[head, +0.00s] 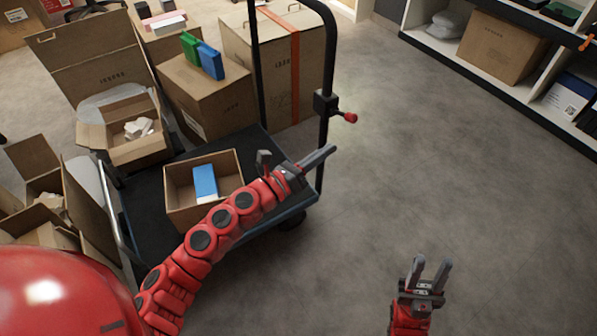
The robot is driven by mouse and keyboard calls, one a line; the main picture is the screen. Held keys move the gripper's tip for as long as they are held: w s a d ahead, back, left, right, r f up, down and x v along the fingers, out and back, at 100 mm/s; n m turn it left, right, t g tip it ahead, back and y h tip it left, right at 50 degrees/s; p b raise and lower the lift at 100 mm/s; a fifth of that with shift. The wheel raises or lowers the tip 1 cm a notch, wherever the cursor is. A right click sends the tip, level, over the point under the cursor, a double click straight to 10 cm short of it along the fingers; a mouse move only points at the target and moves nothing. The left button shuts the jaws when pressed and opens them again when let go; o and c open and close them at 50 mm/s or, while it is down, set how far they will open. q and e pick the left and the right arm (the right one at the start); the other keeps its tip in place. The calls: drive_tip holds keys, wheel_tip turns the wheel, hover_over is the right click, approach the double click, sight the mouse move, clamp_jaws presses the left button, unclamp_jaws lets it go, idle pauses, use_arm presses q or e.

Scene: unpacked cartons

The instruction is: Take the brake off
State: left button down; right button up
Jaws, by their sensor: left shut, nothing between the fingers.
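A flatbed cart with a black deck (143,205) and a tall black tube handle stands left of centre. A black block on the handle's right post carries a short lever with a red knob (350,117), pointing right; it looks like the brake. My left gripper (328,153) reaches over the cart's right end. Its fingers are shut and empty, pointing up and right, below the red knob and apart from it. In the picture the fingers overlap the lower post; I cannot tell if they touch it. My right gripper (430,268) is open and empty over bare floor.
An open carton (178,215) with a blue-and-white box inside and another open carton (138,153) sit on the cart. Large cartons stand behind it. A shelf unit (545,108) stands at upper right. The floor (430,170) right of the handle is clear.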

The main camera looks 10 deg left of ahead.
use_arm(q)
drive_tip(key=r+p+v, duration=0.1)
drive_tip(key=v, duration=0.6)
drive_tip(key=shift+s+a+f, duration=0.2)
drive_tip(key=shift+f, duration=0.25)
